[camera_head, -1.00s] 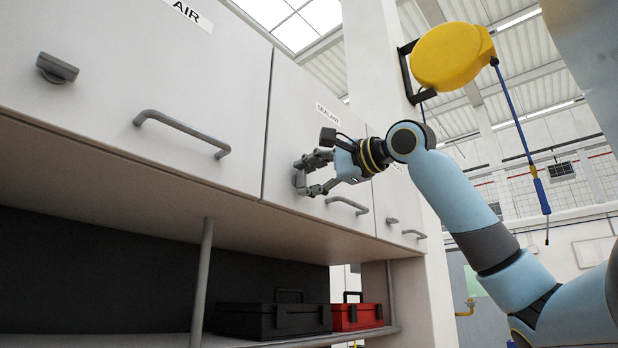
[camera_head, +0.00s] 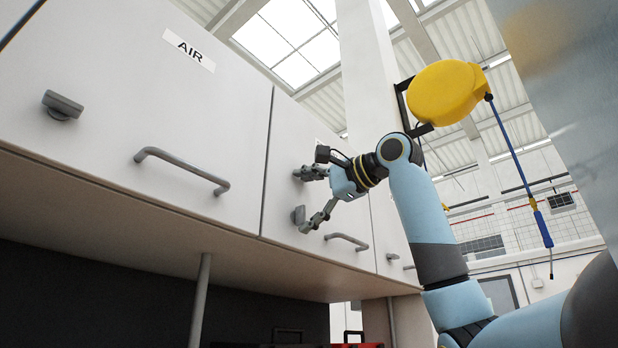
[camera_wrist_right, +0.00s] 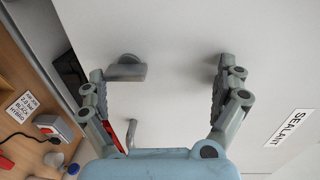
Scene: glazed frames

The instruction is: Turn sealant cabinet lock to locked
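The sealant cabinet lock is a small grey knob (camera_head: 298,215) on the pale door right of the AIR cabinet. Its bar looks upright in the head view, unlike the sideways AIR knob. In the right wrist view the knob (camera_wrist_right: 127,68) shows between the spread fingers, much nearer the left-hand finger. My right gripper (camera_head: 304,200) is open and empty at the door, one finger above the knob and the other beside its lower right. It also shows wide open in the wrist view (camera_wrist_right: 160,85). My left gripper is not in view.
The sealant door's bar handle (camera_head: 347,241) is just right of the lower finger. The SEALANT label (camera_wrist_right: 288,128) shows in the wrist view. The AIR cabinet has a knob (camera_head: 62,105) and handle (camera_head: 182,168). A yellow reel (camera_head: 446,93) hangs on the pillar.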

